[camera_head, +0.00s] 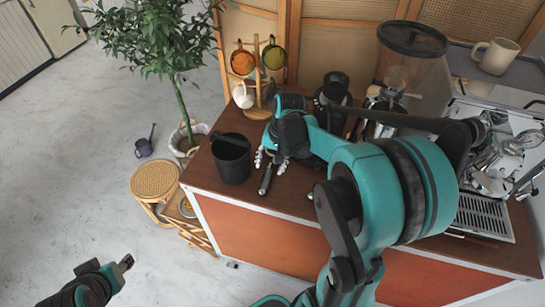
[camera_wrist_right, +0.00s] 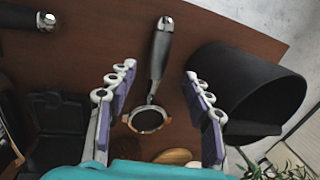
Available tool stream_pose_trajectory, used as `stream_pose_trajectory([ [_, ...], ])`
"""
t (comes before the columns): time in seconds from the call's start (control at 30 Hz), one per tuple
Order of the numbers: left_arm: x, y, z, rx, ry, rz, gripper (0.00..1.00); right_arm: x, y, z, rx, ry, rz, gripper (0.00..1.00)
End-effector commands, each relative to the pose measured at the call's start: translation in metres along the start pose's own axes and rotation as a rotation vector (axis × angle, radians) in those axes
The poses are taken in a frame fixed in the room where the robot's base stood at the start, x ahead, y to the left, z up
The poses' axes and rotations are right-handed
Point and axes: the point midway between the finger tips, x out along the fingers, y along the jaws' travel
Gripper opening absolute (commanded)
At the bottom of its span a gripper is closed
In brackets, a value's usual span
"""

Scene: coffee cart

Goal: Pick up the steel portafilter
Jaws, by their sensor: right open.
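The steel portafilter (camera_wrist_right: 147,118) lies on the brown cart top, with its round metal basket and dark grey handle showing in the right wrist view. Its handle (camera_head: 266,180) also shows in the head view, while its basket is hidden by my right gripper. My right gripper (camera_head: 271,160) is open and empty over it. In the right wrist view, the fingers (camera_wrist_right: 158,88) are apart on either side of the portafilter, with gaps on both sides. My left gripper (camera_head: 125,262) is at the lower left, off the cart and over the floor; its jaw opening is unclear.
A black bin (camera_head: 231,160) stands close left of my right gripper. A wooden mug stand (camera_head: 257,85) with cups is behind. A grinder (camera_head: 405,60) and an espresso machine (camera_head: 490,210) are to the right. Another black handle (camera_wrist_right: 20,17) lies at the wrist view's upper left.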

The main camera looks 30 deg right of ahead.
Motion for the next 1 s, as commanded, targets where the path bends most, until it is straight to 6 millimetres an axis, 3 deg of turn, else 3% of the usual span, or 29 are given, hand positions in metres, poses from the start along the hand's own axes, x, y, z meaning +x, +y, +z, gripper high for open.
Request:
stream_pose_trajectory([
  [0.53,0.025,0.000,0.018,0.000,0.000,0.000,0.40,0.070,0.003,0.000,0.002,-0.001,0.000,0.50],
  [0.8,0.025,0.000,0.018,0.000,0.000,0.000,0.40,0.076,0.003,0.000,0.001,0.000,0.000,0.50],
  [0.87,0.025,0.000,0.018,0.000,0.000,0.000,0.40,0.076,0.003,0.000,0.001,0.000,0.000,0.40],
  [1.0,0.025,0.000,0.018,0.000,0.000,0.000,0.40,0.075,0.003,0.000,0.002,0.000,0.000,0.03],
])
